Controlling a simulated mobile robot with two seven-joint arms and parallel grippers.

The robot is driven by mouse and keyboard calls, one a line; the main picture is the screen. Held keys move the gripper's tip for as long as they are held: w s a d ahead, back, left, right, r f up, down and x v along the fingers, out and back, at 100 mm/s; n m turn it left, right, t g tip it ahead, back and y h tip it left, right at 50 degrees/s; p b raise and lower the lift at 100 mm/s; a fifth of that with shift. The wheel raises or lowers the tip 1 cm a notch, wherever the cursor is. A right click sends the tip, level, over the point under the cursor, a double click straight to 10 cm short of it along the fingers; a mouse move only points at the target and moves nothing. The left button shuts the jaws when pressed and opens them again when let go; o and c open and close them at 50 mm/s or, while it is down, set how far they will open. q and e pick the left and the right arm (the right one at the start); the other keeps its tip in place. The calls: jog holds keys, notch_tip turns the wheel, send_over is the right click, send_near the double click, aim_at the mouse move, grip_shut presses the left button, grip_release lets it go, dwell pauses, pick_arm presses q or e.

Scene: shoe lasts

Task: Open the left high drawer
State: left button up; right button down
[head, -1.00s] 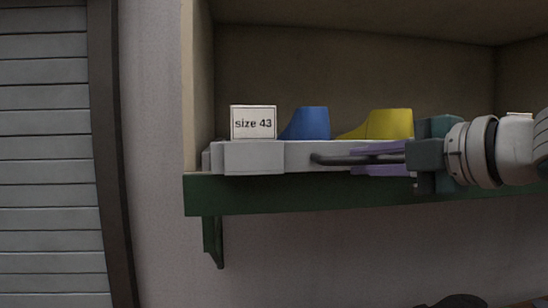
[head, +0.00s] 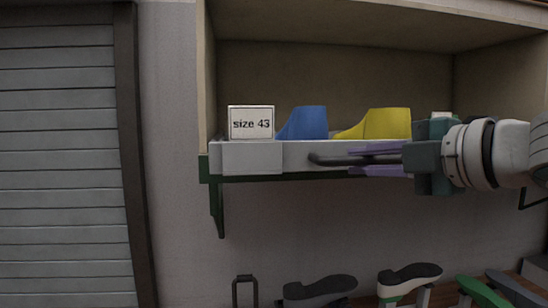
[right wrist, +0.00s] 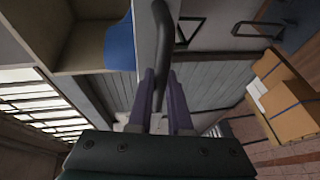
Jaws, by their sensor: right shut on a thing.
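The left high drawer (head: 252,158) is a pale grey tray at the green-edged shelf, with a "size 43" card (head: 251,123), a blue shoe last (head: 306,123) and a yellow shoe last (head: 385,124) in it. Its front stands out past the shelf edge. Its dark bar handle (head: 325,159) runs along the front. My right gripper (head: 360,159) comes from the right, with its purple fingers shut on the handle. The handle also shows between the fingers in the right wrist view (right wrist: 164,28). My left gripper is not in view.
A grey slatted shutter (head: 60,150) stands at the left. Below are dark shoe lasts (head: 320,288), (head: 410,277) and another handle (head: 245,290). The wall space directly under the drawer is clear. Orange-brown boxes (right wrist: 290,100) show at the right in the right wrist view.

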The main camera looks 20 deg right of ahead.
jog(key=shift+s, duration=0.25)
jog(key=c, duration=0.8)
grip_release()
jog(key=shift+c, duration=0.2)
